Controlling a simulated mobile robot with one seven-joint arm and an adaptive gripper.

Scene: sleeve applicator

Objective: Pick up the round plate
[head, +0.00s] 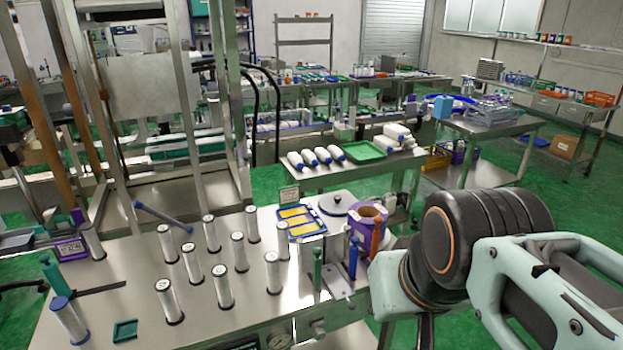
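A round grey plate (335,205) with a dark knob-like spot at its middle lies flat near the back right of the steel worktable (140,275). It sits just right of a blue tray and behind a purple roll, which stands close to its front right edge. My arm comes in from the lower right, to the right of the table and nearer than the plate. My gripper's fingers do not show, so I cannot see what they hold. Nothing of my arm touches the plate in this view.
A blue tray with yellow pieces (296,220), a purple roll (370,222) and upright blue and green posts crowd the plate. Several white-topped metal cylinders (221,285) stand left of it. Behind is another steel table with a green tray (363,151) and white bottles.

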